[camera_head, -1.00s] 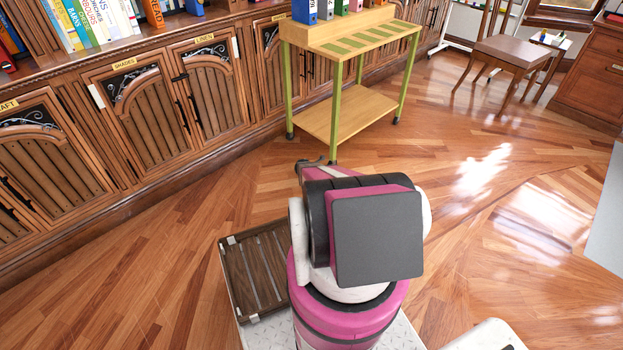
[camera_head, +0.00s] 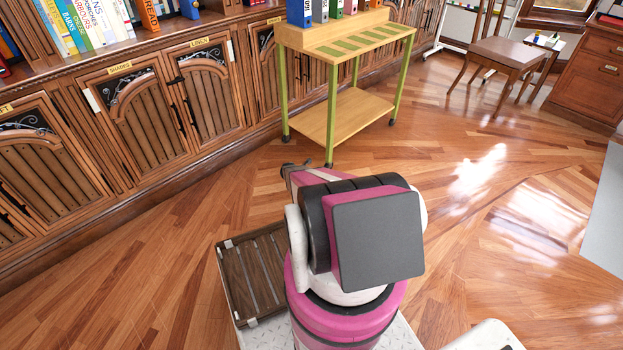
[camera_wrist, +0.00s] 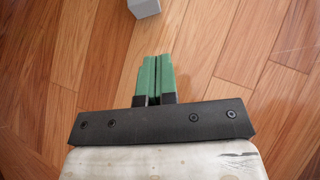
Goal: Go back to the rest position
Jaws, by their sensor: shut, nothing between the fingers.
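My gripper (camera_wrist: 155,73) shows in the wrist view with its two green fingers side by side and shut, nothing between them. The gripper's fingers are hidden behind the arm there.
A wooden trolley (camera_head: 345,116) with green legs and several binders stands ahead, near the tip of my arm in the picture. Carved cabinets (camera_head: 147,120) with books on top run along the left. A chair (camera_head: 496,50) stands at the back right. The floor (camera_head: 500,225) on the right is clear.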

